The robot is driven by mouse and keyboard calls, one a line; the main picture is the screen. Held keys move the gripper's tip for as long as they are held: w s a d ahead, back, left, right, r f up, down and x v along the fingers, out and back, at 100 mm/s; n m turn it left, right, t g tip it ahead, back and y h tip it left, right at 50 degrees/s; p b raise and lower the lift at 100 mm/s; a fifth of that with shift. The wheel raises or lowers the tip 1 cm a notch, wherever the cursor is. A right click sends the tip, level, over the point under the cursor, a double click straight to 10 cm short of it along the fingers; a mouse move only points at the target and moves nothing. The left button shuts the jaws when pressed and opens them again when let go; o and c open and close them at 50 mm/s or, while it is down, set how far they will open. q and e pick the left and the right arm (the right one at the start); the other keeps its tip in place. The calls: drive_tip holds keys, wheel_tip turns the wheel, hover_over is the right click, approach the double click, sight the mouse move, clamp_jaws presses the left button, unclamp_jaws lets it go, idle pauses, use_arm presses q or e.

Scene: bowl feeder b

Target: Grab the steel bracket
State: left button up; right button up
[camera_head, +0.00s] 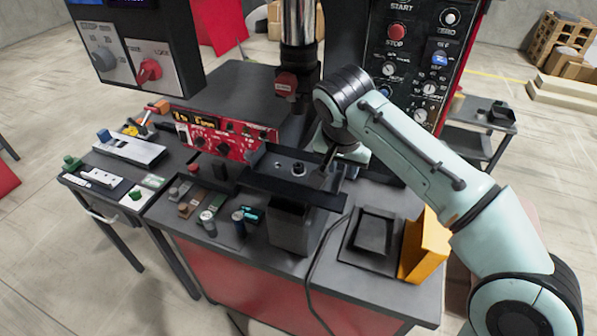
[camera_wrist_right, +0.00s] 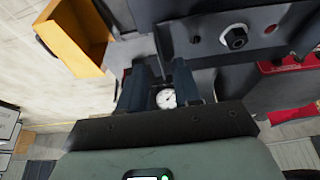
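My right gripper (camera_head: 328,168) points down at the right part of a dark open tray (camera_head: 262,180) on the machine bench. In the right wrist view its two dark fingers (camera_wrist_right: 161,72) stand apart, with a round white dial (camera_wrist_right: 166,98) visible in the gap. I see nothing clamped between them. A dark grey plate (camera_wrist_right: 205,42) with a hole and a hex nut (camera_wrist_right: 235,37) lies beside the fingers; the nut also shows in the tray (camera_head: 298,169). I cannot tell surely which part is the steel bracket. My left gripper is out of view.
A red control panel (camera_head: 222,138) stands behind the tray on the left. An orange-yellow bin (camera_head: 425,246) and a dark square holder (camera_head: 375,234) are on the right. Small jars (camera_head: 208,222) stand in front. A vertical machine column (camera_head: 298,45) rises behind.

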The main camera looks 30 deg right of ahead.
drive_tip(key=x, duration=0.3)
drive_tip(key=shift+a+f, duration=0.1)
drive_tip(key=shift+f, duration=0.05)
clamp_jaws()
